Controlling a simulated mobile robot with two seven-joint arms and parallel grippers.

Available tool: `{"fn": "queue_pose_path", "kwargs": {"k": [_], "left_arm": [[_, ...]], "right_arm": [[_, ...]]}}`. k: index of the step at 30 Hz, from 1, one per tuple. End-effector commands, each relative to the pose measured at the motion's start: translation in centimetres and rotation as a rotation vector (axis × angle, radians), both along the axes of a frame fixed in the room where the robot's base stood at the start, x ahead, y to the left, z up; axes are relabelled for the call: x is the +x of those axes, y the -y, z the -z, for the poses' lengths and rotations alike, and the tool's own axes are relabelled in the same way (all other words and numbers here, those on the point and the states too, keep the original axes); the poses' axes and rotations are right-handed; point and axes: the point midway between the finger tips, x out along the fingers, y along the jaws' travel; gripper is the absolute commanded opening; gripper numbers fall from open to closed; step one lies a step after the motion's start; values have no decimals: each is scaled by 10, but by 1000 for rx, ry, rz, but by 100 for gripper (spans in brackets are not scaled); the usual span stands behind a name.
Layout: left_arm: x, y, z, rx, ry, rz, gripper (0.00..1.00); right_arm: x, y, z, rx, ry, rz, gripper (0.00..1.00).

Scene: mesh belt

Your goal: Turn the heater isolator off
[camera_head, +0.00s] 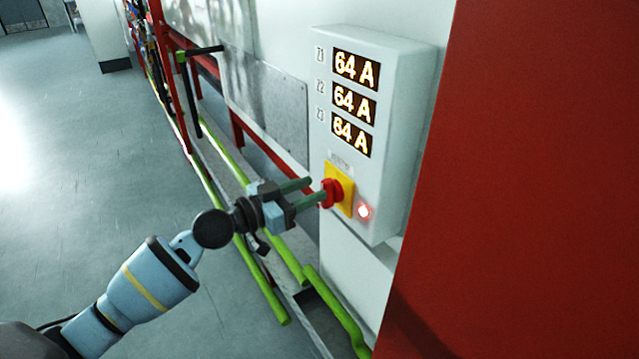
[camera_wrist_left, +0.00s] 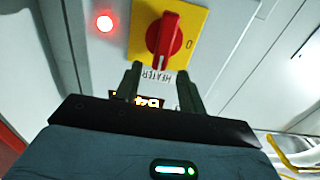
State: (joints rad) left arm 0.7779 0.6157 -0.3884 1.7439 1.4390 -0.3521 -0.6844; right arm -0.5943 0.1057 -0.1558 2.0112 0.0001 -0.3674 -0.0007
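The heater isolator is a red rotary knob (camera_head: 331,192) on a yellow plate (camera_head: 345,181), low on the front of a light grey box (camera_head: 390,140). In the left wrist view the red knob (camera_wrist_left: 165,38) points roughly up and down the picture, with an "O" mark on the plate (camera_wrist_left: 194,20) to its right. A HEATER label (camera_wrist_left: 160,76) shows upside down. My left gripper (camera_head: 316,188) is open in front of the knob. In the left wrist view its fingertips (camera_wrist_left: 160,78) are apart, just short of the knob; contact cannot be told. My right gripper is out of view.
A lit red lamp (camera_head: 364,212) sits beside the plate. Three displays (camera_head: 354,102) each read 64 A. A large red panel (camera_head: 520,180) stands close on the right. Green rails (camera_head: 270,255) run below my left gripper. The floor at left (camera_head: 80,150) is clear.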

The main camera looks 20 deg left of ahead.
Motion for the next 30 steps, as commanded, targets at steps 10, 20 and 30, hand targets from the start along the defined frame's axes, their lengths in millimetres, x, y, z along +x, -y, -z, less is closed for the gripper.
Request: {"fn": "queue_pose_path", "kwargs": {"k": [10, 20, 30], "left_arm": [[25, 21, 0, 1, 0, 1, 40], [26, 22, 1, 2, -1, 1, 35], [26, 21, 1, 2, -1, 1, 0]], "right_arm": [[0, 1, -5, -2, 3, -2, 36], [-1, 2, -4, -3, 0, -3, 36], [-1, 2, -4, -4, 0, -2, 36]]}}
